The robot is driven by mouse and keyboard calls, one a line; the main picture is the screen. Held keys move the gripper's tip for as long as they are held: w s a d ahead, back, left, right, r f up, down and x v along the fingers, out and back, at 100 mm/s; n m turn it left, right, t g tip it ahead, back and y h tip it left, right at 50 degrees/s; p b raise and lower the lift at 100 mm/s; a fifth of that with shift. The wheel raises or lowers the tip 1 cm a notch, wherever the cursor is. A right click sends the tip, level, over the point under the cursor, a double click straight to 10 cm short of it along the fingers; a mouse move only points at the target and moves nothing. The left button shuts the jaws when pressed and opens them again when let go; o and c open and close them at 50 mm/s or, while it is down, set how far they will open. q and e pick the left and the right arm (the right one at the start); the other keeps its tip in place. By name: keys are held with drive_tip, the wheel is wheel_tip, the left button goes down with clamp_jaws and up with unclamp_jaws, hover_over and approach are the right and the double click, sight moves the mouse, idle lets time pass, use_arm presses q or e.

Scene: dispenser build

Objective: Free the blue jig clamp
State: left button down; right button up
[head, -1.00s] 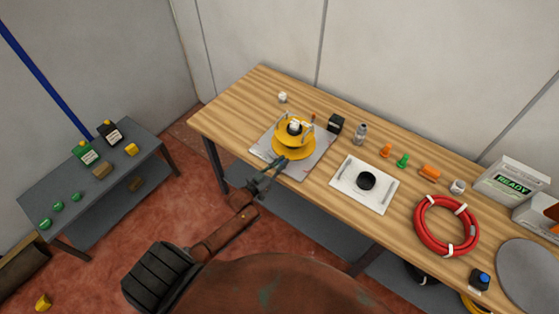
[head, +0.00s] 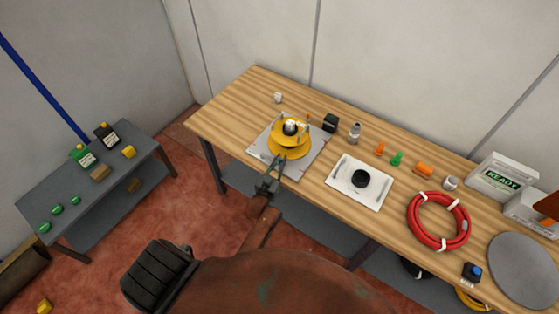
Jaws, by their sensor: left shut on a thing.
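A yellow round dispenser part (head: 289,148) stands on a grey jig plate (head: 312,154) on the wooden bench. A white piece (head: 291,126) sits at its top centre. Upright metal posts flank it, and a small orange tip (head: 308,116) shows behind it on the right. My left gripper (head: 279,159) is at the plate's front edge, just in front of the yellow part. It is shut on a small part there, at the place of the blue jig clamp. The fingers cover it and its blue colour does not show. My right gripper is out of view.
A black block (head: 330,123) and a grey bottle (head: 354,133) stand right of the plate. A white tray (head: 344,188) holds a black disc (head: 360,179). A red hose coil (head: 412,222) lies farther right. The bench's back left corner is mostly clear.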

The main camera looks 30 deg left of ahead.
use_arm(q)
drive_tip(key=c, duration=2)
unclamp_jaws()
drive_tip(key=shift+o, duration=0.2)
drive_tip(key=s+d, duration=0.1)
drive_tip(key=s, duration=1)
drive_tip(key=shift+s+d, duration=0.3)
drive_tip(key=shift+s, duration=0.1)
